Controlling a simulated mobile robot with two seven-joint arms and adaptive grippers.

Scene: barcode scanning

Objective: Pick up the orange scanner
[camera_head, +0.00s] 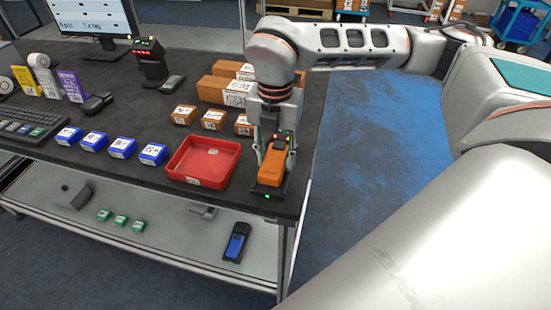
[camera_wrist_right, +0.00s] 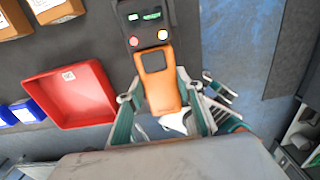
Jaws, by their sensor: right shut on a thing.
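The orange scanner (camera_head: 271,168) is at the right front corner of the dark table, on or just above a black base (camera_head: 265,191) with a green light. I cannot tell whether it touches the base. My right gripper (camera_head: 274,150) reaches down from above and is shut on the scanner. In the right wrist view the scanner's orange body (camera_wrist_right: 158,90) lies between the two green-padded fingers (camera_wrist_right: 160,100). A black part with a green display and red and yellow spots extends beyond it. My left gripper is not in view.
A red tray (camera_head: 204,178) stands just left of the scanner. Brown boxes (camera_head: 213,120) lie behind the tray, and blue boxes (camera_head: 123,147) to its left. A blue-and-black device (camera_head: 236,242) lies on the lower shelf. The table's right edge is close to the gripper.

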